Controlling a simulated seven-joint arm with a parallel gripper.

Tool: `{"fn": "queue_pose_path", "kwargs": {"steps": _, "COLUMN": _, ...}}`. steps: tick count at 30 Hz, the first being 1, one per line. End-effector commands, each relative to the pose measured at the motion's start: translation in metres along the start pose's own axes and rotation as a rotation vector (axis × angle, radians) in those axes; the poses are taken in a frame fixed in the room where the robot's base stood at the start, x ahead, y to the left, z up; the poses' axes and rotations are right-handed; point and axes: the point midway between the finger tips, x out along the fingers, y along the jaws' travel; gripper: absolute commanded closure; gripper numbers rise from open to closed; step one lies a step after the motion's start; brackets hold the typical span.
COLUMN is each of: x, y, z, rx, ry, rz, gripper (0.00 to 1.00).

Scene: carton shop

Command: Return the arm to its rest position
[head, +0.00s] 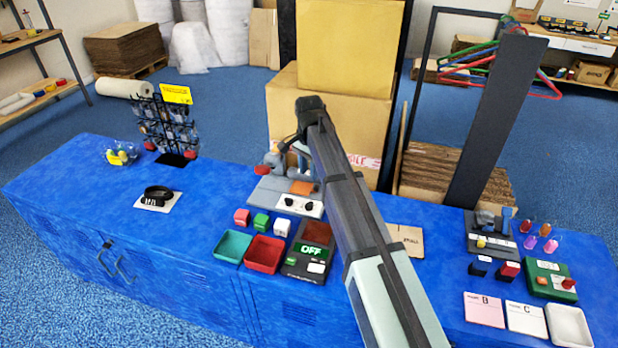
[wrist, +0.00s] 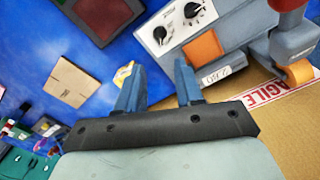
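My gripper (wrist: 160,68) shows in the wrist view with its two blue-grey fingers apart and nothing between them. It is above the bench, close to the grey machine with two dials (wrist: 172,38). In the head view my arm (head: 350,195) reaches up from the bottom edge, over the blue bench (head: 190,235), towards the large carton. The fingers cannot be made out clearly there.
The machine (head: 270,196) stands before the large carton (head: 282,105); FRAGILE tape shows in the wrist view (wrist: 262,100). A panel reading OFF (head: 312,250), red tray (head: 264,254) and teal tray (head: 233,246) lie left of my arm. A wire rack (head: 165,125) stands further left.

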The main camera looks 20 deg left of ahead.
Motion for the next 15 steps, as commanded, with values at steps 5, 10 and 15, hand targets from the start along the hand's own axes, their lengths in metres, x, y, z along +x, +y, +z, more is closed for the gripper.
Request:
{"fn": "queue_pose_path", "kwargs": {"steps": 5, "x": -0.0064, "y": 0.0000, "z": 0.0000, "rx": 0.000, "ry": 0.000, "rz": 0.000, "gripper": 0.64}}
{"fn": "queue_pose_path", "kwargs": {"steps": 10, "x": -0.0066, "y": 0.0001, "z": 0.0001, "rx": 0.000, "ry": 0.000, "rz": 0.000, "gripper": 0.64}}
{"fn": "queue_pose_path", "kwargs": {"steps": 15, "x": -0.0064, "y": 0.0001, "z": 0.0001, "rx": 0.000, "ry": 0.000, "rz": 0.000, "gripper": 0.64}}
